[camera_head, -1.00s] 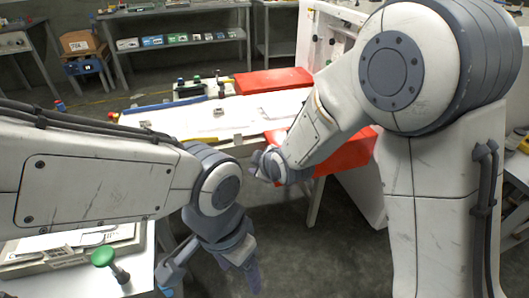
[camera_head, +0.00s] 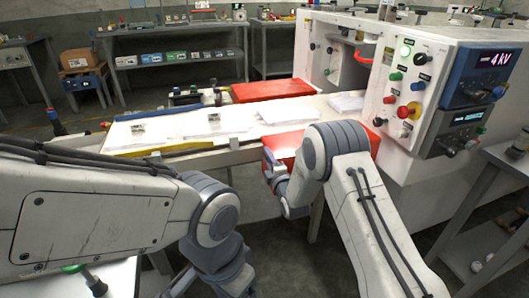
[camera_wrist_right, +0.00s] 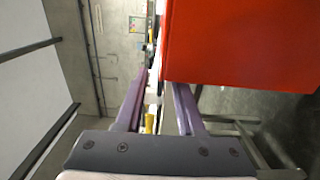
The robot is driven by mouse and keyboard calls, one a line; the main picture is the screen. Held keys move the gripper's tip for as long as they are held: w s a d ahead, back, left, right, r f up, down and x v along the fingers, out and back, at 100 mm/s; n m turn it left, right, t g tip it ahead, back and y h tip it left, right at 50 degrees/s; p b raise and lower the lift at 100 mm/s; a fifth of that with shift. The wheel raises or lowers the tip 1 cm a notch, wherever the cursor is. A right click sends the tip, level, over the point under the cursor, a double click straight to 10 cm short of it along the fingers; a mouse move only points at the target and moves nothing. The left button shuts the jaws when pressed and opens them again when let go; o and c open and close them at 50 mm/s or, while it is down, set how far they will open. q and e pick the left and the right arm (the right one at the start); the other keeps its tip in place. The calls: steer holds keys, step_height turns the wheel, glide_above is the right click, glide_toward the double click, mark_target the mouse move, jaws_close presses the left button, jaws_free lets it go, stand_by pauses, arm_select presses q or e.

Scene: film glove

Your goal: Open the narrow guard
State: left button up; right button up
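Two flat red panels could be guards; I cannot tell which is the narrow one. The far red panel (camera_head: 270,91) lies at the back of the white table. The near red panel (camera_head: 287,142) is at the table's front edge, partly hidden by my right arm; a red panel (camera_wrist_right: 240,45) fills the upper right of the right wrist view. My right gripper (camera_head: 269,166) is beside the near panel's left end. Its two fingers (camera_wrist_right: 158,106) are apart with nothing clearly gripped, the right one close to the red panel. My left gripper (camera_head: 207,284) is low, fingers apart, partly cut off.
The white table (camera_head: 245,150) carries pale sheets (camera_head: 210,122). At right stands a white machine with a control panel (camera_head: 405,85) and a red handle (camera_head: 363,58). A grey bench (camera_head: 473,235) is at lower right.

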steer(key=shift+x, duration=2.2)
jaws_close()
